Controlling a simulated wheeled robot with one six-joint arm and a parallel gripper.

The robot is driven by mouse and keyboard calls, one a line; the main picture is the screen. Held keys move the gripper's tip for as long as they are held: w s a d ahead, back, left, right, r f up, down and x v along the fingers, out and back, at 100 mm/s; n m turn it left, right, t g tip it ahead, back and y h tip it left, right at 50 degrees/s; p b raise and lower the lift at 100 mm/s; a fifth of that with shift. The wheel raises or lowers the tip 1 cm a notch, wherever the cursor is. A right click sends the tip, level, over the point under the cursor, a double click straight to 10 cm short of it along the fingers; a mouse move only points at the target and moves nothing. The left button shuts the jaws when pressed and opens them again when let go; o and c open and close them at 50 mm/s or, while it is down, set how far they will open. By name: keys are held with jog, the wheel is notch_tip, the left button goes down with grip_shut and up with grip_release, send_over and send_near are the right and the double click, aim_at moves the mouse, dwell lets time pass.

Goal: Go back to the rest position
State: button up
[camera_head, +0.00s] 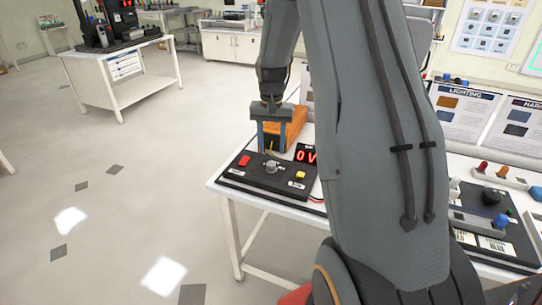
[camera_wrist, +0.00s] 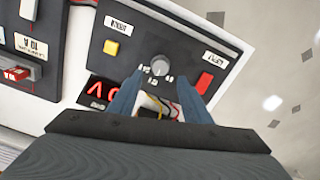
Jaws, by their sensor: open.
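My gripper (camera_head: 271,148) is open and empty, pointing down over a black control panel (camera_head: 262,184) on a white table (camera_head: 213,185). Its two blue fingers stand apart just above and behind a grey round knob (camera_head: 271,167). In the wrist view the gripper (camera_wrist: 160,82) shows its fingers on either side of the lower part of the knob (camera_wrist: 160,66). I cannot tell whether they touch it. A red button (camera_head: 244,161) and a yellow button (camera_head: 300,175) flank the knob. A red-lit display (camera_head: 306,155) reads 0V.
An orange box (camera_head: 296,128) stands behind the panel, close to my gripper. Another panel with a blue knob (camera_head: 491,196) lies at the right, below display boards (camera_head: 464,112). A white cart (camera_head: 118,78) stands at the back left. The floor at the left is clear.

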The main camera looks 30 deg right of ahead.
jog(key=shift+r, duration=0.75)
jog(key=s+a+r+n, duration=0.1)
jog(key=s+a+n, duration=0.2)
jog(key=s+a, duration=0.6)
jog(key=s+a+r+n, duration=0.1)
jog(key=s+a+n, duration=0.3)
jog(key=s+a, duration=0.5)
jog(key=s, duration=0.5)
jog(key=shift+s+r+t, duration=0.15)
jog(key=shift+r+t, duration=0.15)
jog(key=shift+r, duration=0.1)
